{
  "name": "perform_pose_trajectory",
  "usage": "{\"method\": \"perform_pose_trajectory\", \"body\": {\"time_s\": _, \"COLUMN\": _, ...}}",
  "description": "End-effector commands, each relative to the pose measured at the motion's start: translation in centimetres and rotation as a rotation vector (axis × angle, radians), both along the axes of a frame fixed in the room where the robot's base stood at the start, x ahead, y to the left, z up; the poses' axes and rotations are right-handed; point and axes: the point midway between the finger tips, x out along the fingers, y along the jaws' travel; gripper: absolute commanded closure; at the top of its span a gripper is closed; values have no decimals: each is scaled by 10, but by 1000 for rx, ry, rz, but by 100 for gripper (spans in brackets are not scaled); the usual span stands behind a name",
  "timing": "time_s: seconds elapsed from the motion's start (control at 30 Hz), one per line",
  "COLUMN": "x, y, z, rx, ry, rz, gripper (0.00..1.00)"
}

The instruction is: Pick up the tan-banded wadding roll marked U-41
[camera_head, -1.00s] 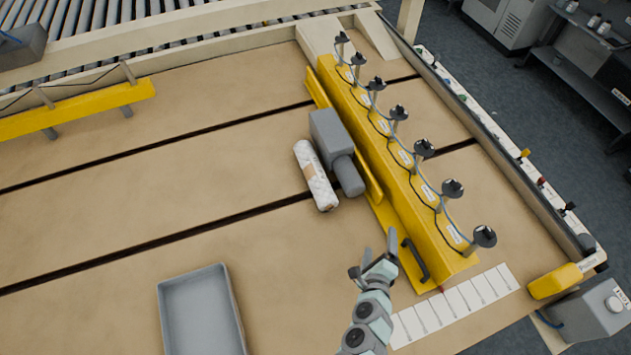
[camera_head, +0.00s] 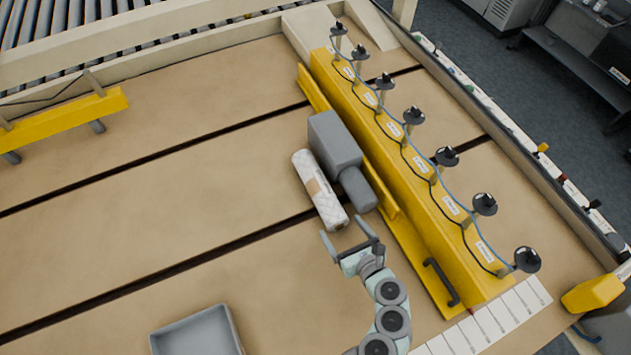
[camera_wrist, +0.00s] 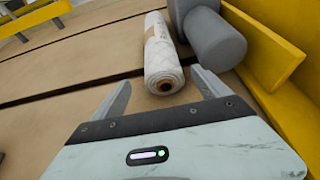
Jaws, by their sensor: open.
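The white quilted wadding roll (camera_head: 320,189) with a tan band lies on the tan table, close beside a grey motor-like block. Any marking on it is too small to read. In the wrist view the roll (camera_wrist: 162,55) lies ahead of my fingers, its near end showing a dark core hole. My gripper (camera_head: 349,238) is open and empty just short of the roll's near end. In the wrist view its two fingers (camera_wrist: 160,90) are spread wide, with the roll's near end roughly between and beyond their tips.
The grey block and cylinder (camera_head: 336,143) stand immediately right of the roll, against a yellow rail (camera_head: 405,150) with several black suction cups. A grey tray (camera_head: 197,333) sits at the front left. Dark slots cross the table, which is clear left of the roll.

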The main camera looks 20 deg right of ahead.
Motion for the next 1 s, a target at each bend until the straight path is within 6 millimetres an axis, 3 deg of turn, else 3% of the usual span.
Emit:
{"method": "perform_pose_trajectory", "body": {"time_s": 0.1, "x": 18, "y": 3, "z": -7, "rx": 2, "ry": 1, "rz": 5, "gripper": 13}}
{"method": "perform_pose_trajectory", "body": {"time_s": 0.47, "x": 42, "y": 3, "z": -15, "rx": -2, "ry": 1, "rz": 4, "gripper": 13}}
{"method": "perform_pose_trajectory", "body": {"time_s": 0.7, "x": 73, "y": 4, "z": -25, "rx": 0, "ry": 0, "rz": 5, "gripper": 13}}
{"method": "perform_pose_trajectory", "body": {"time_s": 1.0, "x": 80, "y": 3, "z": -29, "rx": -3, "ry": 1, "rz": -1, "gripper": 13}}
